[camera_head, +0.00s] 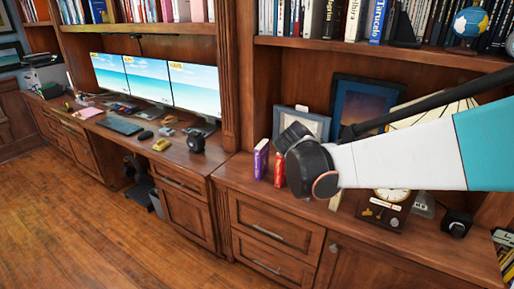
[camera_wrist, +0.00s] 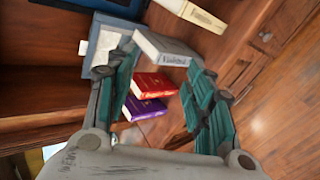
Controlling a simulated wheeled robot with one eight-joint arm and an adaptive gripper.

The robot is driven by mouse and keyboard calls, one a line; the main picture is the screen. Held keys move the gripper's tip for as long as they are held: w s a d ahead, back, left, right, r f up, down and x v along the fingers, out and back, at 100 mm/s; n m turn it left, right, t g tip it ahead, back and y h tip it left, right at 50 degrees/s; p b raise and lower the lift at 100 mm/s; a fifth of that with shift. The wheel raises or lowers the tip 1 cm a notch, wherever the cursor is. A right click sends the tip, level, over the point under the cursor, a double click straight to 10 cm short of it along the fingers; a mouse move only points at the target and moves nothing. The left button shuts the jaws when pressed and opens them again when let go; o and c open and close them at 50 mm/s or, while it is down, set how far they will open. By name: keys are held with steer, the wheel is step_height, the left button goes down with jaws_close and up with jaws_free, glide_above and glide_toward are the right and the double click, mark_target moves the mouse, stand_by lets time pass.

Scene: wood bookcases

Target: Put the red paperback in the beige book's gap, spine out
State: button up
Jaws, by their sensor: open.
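The red paperback (camera_head: 279,168) stands upright on the wooden counter, just left of my arm's dark end joint. In the wrist view the red paperback (camera_wrist: 154,85) lies between my gripper's teal fingers, apart from both as far as I can tell. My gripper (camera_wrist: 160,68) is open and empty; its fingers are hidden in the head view. A beige book (camera_wrist: 197,14) shows at the top of the wrist view, beyond a pale grey book (camera_wrist: 165,48). I cannot tell which space is the beige book's gap.
A purple book (camera_head: 261,158) stands left of the red one, with a narrow space between. Framed pictures (camera_head: 365,105) lean behind my arm. A clock (camera_head: 392,194) and a dark box (camera_head: 456,223) stand right. A shelf (camera_head: 390,57) overhangs the counter. The floor (camera_head: 100,220) is clear.

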steer(key=w+a+f+n+t+h+p, duration=0.15)
steer(key=w+n, duration=0.25)
steer(key=w, duration=0.4)
steer(key=n+t+h+p, duration=0.2)
steer(key=n+t+p, duration=0.1)
steer(key=n, duration=0.4)
glide_toward(279, 155)
steer(key=d+r, duration=0.5)
steer(key=w+a+f+n+t, duration=0.1)
steer(key=a+f+n+t, duration=0.1)
steer(key=a+f+n, duration=0.3)
steer(key=shift+g+h, duration=0.25)
steer(key=x, duration=0.3)
steer(key=f+x, duration=0.1)
steer(key=x, duration=0.5)
steer(key=shift+d+f+b, duration=0.15)
steer(key=shift+d+b, duration=0.15)
steer(key=shift+b, duration=0.1)
steer(key=x, duration=0.1)
steer(key=b+x, duration=0.1)
steer(key=x, duration=0.2)
steer(key=shift+d+f+b, duration=0.25)
steer(key=shift+f+b, duration=0.05)
steer(key=shift+f, duration=0.05)
steer(key=shift+w+d+r, duration=0.1)
steer(key=shift+w+d, duration=0.05)
steer(key=shift+w, duration=0.15)
jaws_close()
